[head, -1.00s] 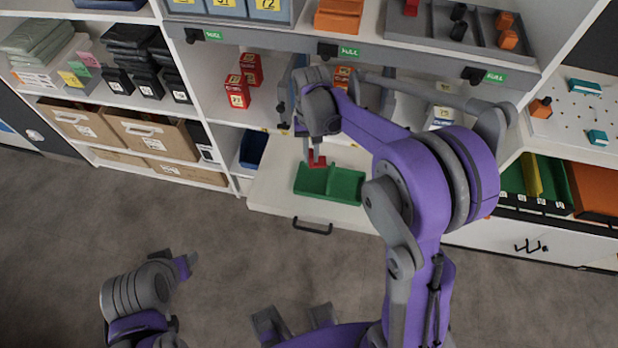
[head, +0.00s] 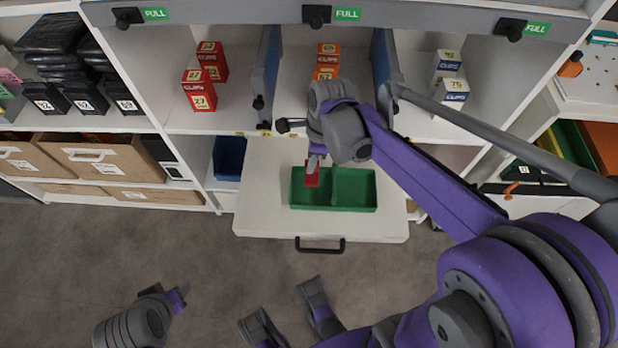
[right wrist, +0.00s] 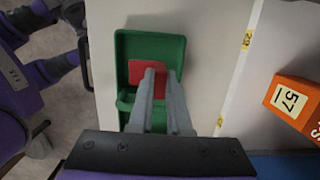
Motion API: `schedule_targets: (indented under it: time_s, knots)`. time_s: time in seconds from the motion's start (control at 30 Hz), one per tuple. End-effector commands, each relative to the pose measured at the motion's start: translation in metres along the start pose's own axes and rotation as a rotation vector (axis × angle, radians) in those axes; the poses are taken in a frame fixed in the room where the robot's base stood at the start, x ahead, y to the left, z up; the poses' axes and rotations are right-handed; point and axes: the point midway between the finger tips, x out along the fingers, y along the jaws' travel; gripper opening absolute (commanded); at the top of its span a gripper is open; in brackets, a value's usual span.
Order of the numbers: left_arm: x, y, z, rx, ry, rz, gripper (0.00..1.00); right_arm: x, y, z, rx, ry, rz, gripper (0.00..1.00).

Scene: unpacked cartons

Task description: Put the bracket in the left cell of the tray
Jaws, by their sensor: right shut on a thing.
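The red bracket (head: 312,176) is in my right gripper (head: 315,162), over the left cell of the green tray (head: 360,207). I cannot tell whether it touches the cell floor. In the right wrist view, the bracket (right wrist: 137,72) shows flat and red inside the outline of one tray cell, partly hidden by the fingers of my right gripper (right wrist: 164,75). The right cell is empty. My left gripper (head: 180,294) is low at the left, far from the tray, and its fingers are unclear.
The tray lies on a pulled-out white board (head: 262,205) with a black handle (head: 319,246). Shelf bays behind hold red boxes (head: 201,92), orange boxes (head: 327,62) and white-blue boxes (head: 453,92). A blue bin (head: 229,157) stands left of the board. The board around the tray is clear.

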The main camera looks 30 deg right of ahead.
Motion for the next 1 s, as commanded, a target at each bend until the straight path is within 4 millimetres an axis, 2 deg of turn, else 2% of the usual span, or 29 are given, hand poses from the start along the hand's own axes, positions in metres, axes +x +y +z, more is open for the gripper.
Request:
schedule_targets:
  time_s: [0.03, 0.1, 0.27, 0.5, 0.9, 0.93, 1.0]
  knots:
    - [0.004, 0.0, 0.002, 0.0, -0.002, 0.0, 0.5, 0.011, 0.0, -0.001, -0.001, 0.0, 0.001, 0.0]
    - [0.007, 0.0, 0.003, 0.0, -0.002, 0.0, 0.5, 0.02, 0.0, -0.003, -0.002, 0.0, 0.001, 0.0]
    - [0.009, 0.0, 0.004, 0.0, -0.003, 0.0, 0.5, 0.031, 0.0, -0.004, -0.003, 0.0, 0.001, 0.0]
    - [0.02, 0.0, 0.008, 0.0, -0.007, 0.0, 0.5, 0.062, 0.0, -0.009, -0.003, 0.001, 0.002, 0.0]
    - [0.022, 0.0, 0.009, 0.0, -0.008, 0.0, 0.5, 0.067, 0.0, -0.01, -0.004, 0.0, 0.001, 0.0]
    - [0.021, 0.0, 0.009, 0.0, -0.008, 0.0, 0.5, 0.066, 0.0, -0.01, -0.004, 0.0, 0.001, 0.21]
    - [0.021, 0.0, 0.008, 0.0, -0.008, 0.0, 0.5, 0.066, 0.0, -0.01, -0.004, 0.0, 0.001, 0.34]
